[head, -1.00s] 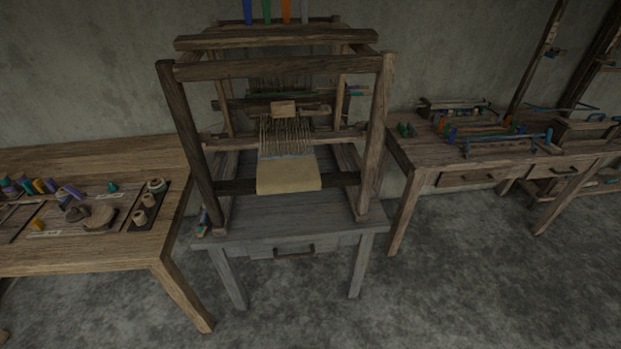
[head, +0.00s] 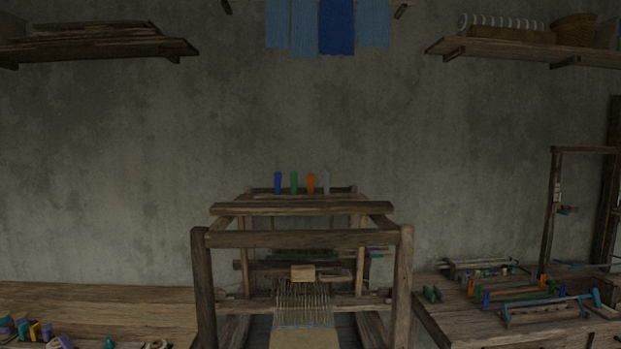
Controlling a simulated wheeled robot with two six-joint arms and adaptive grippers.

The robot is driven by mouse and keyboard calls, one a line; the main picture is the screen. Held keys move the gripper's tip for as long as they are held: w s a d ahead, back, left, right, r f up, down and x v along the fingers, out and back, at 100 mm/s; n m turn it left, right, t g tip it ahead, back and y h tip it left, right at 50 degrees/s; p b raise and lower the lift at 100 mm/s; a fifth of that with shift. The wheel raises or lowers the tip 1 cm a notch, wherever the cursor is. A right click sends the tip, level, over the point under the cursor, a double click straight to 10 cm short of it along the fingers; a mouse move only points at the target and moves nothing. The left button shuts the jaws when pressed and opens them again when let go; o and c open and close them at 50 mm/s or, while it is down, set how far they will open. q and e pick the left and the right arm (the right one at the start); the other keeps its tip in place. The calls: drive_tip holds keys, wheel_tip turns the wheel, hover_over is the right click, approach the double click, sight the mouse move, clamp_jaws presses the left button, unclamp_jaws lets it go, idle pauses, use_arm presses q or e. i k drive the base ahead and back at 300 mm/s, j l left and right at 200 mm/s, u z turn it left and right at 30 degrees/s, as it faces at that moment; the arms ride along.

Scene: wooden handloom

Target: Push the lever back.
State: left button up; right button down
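A wooden handloom (head: 305,239) stands at the bottom centre of the head view. On its top rear beam stand several small upright coloured pieces in a row: blue (head: 278,183), green (head: 294,183), orange (head: 311,183) and grey (head: 326,182). They look like levers, but I cannot tell which one the task means. A small wooden block (head: 302,273) sits above the warp threads (head: 303,301), with pale cloth (head: 304,340) below. The lower loom is cut off by the frame edge. Neither of my grippers is in view.
A wooden table (head: 110,305) with spools is at the left. Another table (head: 440,317) with small tools (head: 545,308) is at the right. Wall shelves (head: 95,45) and (head: 540,48) are high on both sides. Blue cloths (head: 337,27) hang at the top centre.

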sight(310, 177)
drive_tip(key=i+l+u, duration=0.45)
drive_tip(key=l, duration=0.2)
drive_tip(key=i+l+u, duration=0.2)
drive_tip(key=l, duration=0.15)
drive_tip(key=k, duration=0.1)
